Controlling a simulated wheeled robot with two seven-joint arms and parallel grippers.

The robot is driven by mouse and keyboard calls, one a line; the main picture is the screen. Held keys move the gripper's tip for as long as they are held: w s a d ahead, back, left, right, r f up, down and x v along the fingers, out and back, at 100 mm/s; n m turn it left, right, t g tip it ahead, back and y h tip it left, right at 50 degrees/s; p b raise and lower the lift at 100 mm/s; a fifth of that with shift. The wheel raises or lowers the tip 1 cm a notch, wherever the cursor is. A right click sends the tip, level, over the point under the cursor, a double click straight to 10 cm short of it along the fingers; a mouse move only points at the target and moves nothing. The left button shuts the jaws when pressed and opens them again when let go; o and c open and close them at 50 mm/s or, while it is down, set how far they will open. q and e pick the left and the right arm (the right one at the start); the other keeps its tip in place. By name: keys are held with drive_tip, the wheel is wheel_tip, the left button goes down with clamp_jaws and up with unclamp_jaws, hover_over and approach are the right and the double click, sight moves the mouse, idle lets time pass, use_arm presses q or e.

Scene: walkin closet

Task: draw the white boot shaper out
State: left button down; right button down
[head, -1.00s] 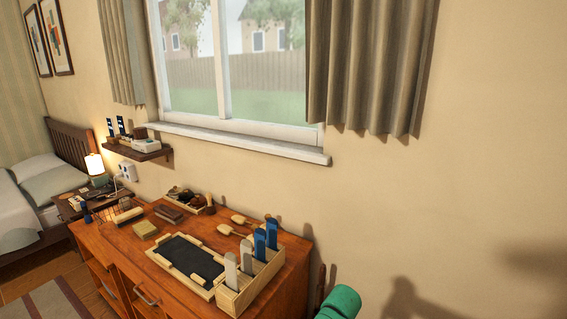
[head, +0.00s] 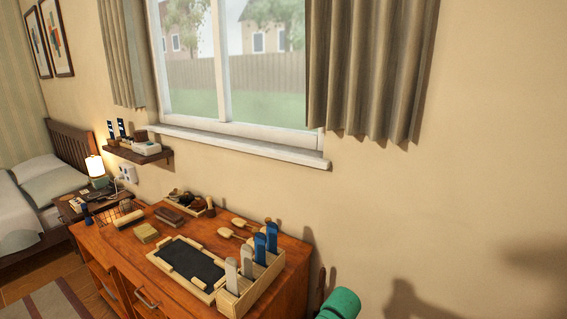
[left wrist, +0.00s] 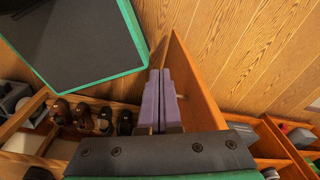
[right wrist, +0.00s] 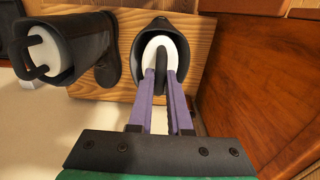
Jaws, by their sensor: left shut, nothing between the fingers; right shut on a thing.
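In the right wrist view, a white boot shaper (right wrist: 150,47) with a dark loop handle sits in the opening of a black boot (right wrist: 142,28). My right gripper (right wrist: 161,78) is shut on the shaper at its dark handle. The boot hides how deep the shaper reaches. A second black boot (right wrist: 84,38) to the left also holds a white shaper (right wrist: 46,50) with a dark handle. In the left wrist view, my left gripper (left wrist: 165,75) is shut and empty. Neither gripper shows in the head view.
In the head view, a wooden dresser (head: 120,270) carries trays and brushes below the window.

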drive_tip(key=shift+r+p, duration=1)
drive_tip(key=shift+p, duration=0.2)
wheel_tip(320, 180, up, 25)
drive_tip(key=p, duration=1)
